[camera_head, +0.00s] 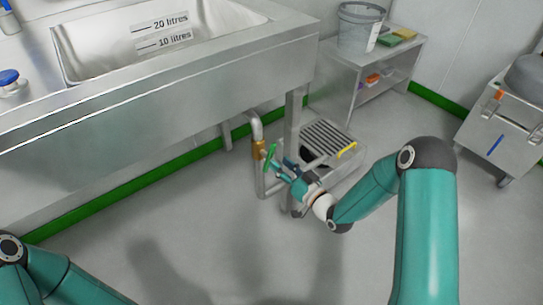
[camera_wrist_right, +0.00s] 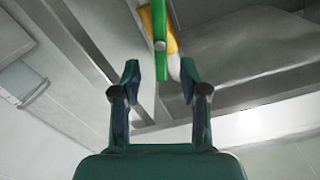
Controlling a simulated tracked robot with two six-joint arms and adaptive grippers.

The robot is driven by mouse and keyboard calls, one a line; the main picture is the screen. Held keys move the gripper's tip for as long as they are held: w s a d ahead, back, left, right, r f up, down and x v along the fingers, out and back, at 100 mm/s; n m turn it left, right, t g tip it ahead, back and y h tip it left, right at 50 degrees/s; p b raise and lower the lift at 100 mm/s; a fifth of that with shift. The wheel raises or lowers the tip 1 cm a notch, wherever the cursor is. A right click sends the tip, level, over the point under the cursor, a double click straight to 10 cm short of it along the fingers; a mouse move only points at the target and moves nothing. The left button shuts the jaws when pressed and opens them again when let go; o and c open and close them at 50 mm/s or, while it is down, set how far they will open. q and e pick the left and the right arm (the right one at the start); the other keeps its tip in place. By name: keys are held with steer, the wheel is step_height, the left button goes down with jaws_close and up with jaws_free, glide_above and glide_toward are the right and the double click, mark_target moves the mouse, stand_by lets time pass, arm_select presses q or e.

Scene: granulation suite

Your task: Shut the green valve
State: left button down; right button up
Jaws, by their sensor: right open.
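The green valve handle (camera_head: 270,157) sits on a brass valve body (camera_head: 258,149) on the steel pipe below the sink. In the head view the handle stands nearly upright, slightly tilted. My right gripper (camera_head: 281,170) is just right of and below it. In the right wrist view the green handle (camera_wrist_right: 159,24) comes down from the top centre, with the yellow brass body (camera_wrist_right: 172,38) beside it. My right gripper (camera_wrist_right: 161,76) is open and empty, its fingers either side of the handle's line; the handle's near end shows just beyond the fingertips. Of my left arm, only links show; its gripper is out of view.
A sink (camera_head: 170,45) with litre labels overhangs the pipe. A sink leg (camera_head: 292,120) and a low grated steel unit (camera_head: 348,165) with a yellow handle stand close to my right gripper. A shelf (camera_head: 375,62) carries a bucket (camera_head: 358,32). The front floor is clear.

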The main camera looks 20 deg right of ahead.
mark_target(272, 156)
steer(key=x, duration=0.6)
steer(key=shift+b, duration=0.4)
steer(key=shift+c, duration=0.4)
steer(key=shift+d, duration=0.15)
jaws_close()
